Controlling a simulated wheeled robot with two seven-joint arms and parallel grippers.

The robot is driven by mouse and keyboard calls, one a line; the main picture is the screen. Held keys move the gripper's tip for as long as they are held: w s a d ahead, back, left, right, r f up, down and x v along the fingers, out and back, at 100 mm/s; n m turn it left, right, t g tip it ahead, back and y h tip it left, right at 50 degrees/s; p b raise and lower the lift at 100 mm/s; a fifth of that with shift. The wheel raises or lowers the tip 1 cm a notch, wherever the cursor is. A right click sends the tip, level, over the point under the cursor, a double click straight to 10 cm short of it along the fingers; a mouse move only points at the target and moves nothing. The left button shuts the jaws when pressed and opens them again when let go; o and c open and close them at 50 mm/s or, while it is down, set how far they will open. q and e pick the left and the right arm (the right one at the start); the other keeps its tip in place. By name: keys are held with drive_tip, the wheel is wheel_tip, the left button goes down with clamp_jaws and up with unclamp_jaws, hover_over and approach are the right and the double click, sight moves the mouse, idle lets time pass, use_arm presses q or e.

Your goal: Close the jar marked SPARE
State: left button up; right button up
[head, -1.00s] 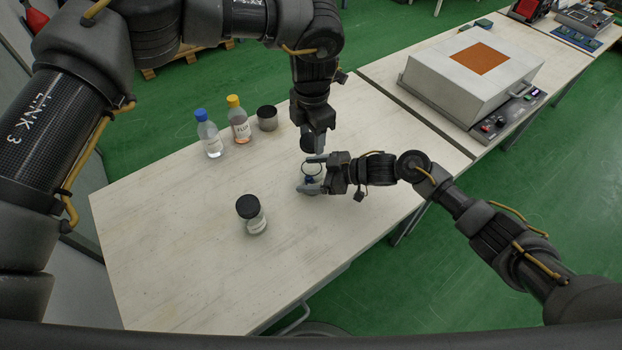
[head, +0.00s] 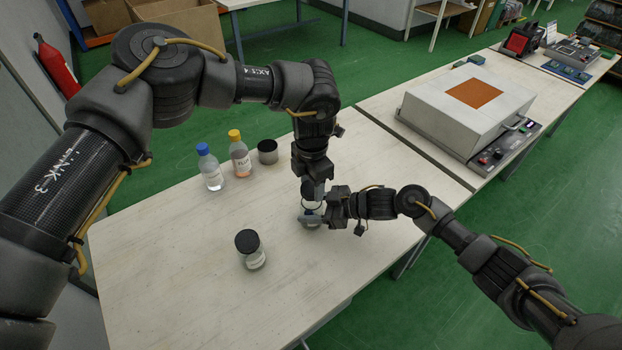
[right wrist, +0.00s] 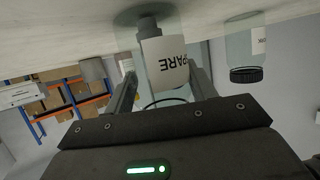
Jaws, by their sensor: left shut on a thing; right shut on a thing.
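The jar marked SPARE (right wrist: 168,66) is clear glass with a white label, and it appears upside down in the right wrist view between my right fingers. A dark piece lies inside near its base. In the head view my right gripper (head: 312,212) is shut around the jar's side from the right, hiding most of it. My left gripper (head: 312,193) points down directly over the jar's mouth. It is shut on what seems to be the dark lid, which is mostly hidden now. Whether the lid touches the rim, I cannot tell.
Another jar (head: 256,261) with a black lid stands to the left front, also in the right wrist view (right wrist: 245,45). A blue-capped bottle (head: 211,172), a yellow-capped bottle (head: 240,158) and a metal cup (head: 267,151) stand behind left.

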sight(312, 210)
use_arm(q)
drive_tip(key=shift+f, duration=0.2)
idle(0.4)
drive_tip(key=shift+f, duration=0.9)
drive_tip(key=shift+f, duration=0.55)
drive_tip(key=m, duration=1.6)
